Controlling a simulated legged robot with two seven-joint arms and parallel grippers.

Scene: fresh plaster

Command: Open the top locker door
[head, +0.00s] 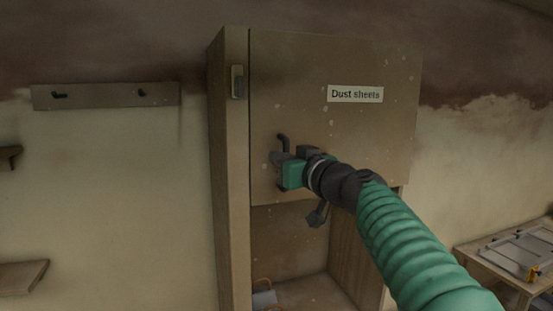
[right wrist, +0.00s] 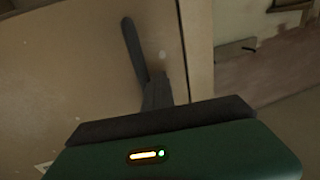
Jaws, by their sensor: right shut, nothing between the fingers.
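The top locker door (head: 300,90) is a tan panel with a "Dust sheets" label (head: 355,94). It looks closed, its left edge along the locker's side post (head: 230,180). Its dark upright bar handle (head: 282,141) sits low near the left edge and also shows in the right wrist view (right wrist: 132,45). My right gripper (head: 277,158) is shut and empty at the handle, in front of the door. Its body hides the lower part of the handle, and I cannot tell whether the fingers touch it. My left gripper is not in view.
Below the door is an open compartment (head: 300,292) with a grey container (head: 264,299) inside. A hook rail (head: 105,95) is on the wall at left, with a shelf (head: 22,276) lower down. A wooden table (head: 500,280) with a tool on it stands at right.

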